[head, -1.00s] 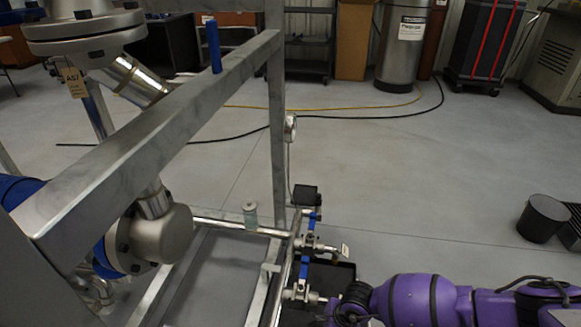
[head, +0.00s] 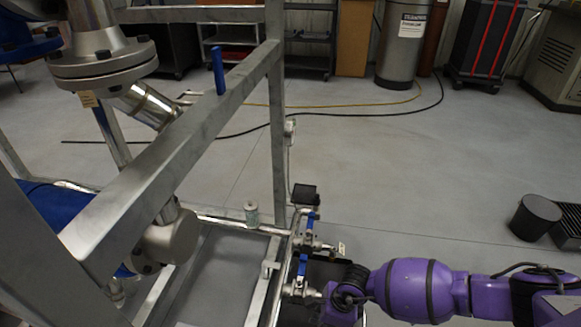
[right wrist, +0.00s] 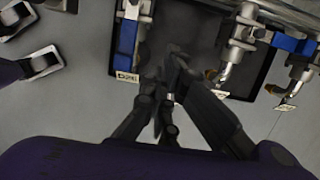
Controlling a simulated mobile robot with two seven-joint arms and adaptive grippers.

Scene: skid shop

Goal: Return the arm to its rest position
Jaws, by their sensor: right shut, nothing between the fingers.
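My right arm (head: 425,290), purple, reaches in from the lower right in the head view, its wrist beside small blue-handled valves (head: 304,265) on the skid. The gripper itself does not show clearly there. In the right wrist view my right gripper (right wrist: 171,92) is shut and empty, its dark fingers over a black tray (right wrist: 190,35). Blue valve handles (right wrist: 127,45) with small tags lie to either side of the fingers; I cannot tell how close they are. My left gripper is not in view.
The grey skid frame (head: 165,150), with a flanged pipe (head: 105,65) and an upright blue handle (head: 218,70), fills the left. A black bin (head: 535,217) stands at the right. Cables (head: 370,115) cross the floor behind. The floor between frame and bin is open.

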